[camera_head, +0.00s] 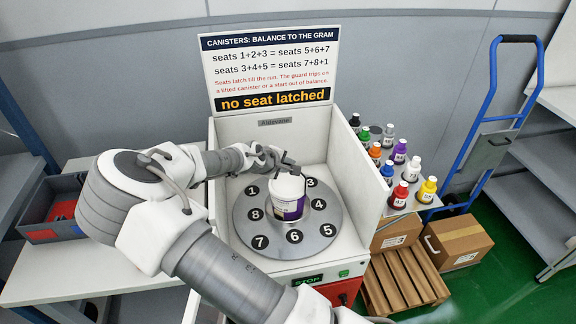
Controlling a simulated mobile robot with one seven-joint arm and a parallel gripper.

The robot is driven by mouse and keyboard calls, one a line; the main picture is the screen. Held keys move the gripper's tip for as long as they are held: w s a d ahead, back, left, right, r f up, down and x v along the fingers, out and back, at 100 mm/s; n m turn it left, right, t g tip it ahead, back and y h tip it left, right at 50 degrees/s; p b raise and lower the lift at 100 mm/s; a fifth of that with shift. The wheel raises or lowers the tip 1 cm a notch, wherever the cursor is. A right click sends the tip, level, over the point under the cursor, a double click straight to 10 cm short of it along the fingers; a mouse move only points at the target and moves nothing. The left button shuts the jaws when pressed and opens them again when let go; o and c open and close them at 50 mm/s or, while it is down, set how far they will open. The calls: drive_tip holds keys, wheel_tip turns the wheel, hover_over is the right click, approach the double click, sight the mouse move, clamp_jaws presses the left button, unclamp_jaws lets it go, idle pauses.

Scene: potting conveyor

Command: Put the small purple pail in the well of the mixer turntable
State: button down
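The small pail (288,196) is white with a purple label patch and stands upright over the middle of the mixer turntable (277,249). The turntable is a grey disc with numbered black seats around its edge; seat 2 is hidden. The pail's base covers the central well, so I cannot tell whether it rests on the well floor or hangs slightly above it. My gripper (286,166) is at the pail's top, with dark fingers against or just over the rim. The view is too small to show whether they grip it.
White walls enclose the turntable at the sides and back, with a sign (271,70) reading "no seat latched" above. Coloured bottles (400,152) stand on a shelf at right. A red-and-grey bin (50,208) is at left. Cartons (458,242), a pallet and a blue hand truck (489,125) stand right.

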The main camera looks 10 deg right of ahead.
drive_tip(key=shift+r, duration=0.1)
drive_tip(key=c, duration=0.8)
unclamp_jaws()
drive_tip(key=shift+f, duration=0.2)
drive_tip(key=shift+c, duration=0.2)
drive_tip(key=shift+r, duration=0.15)
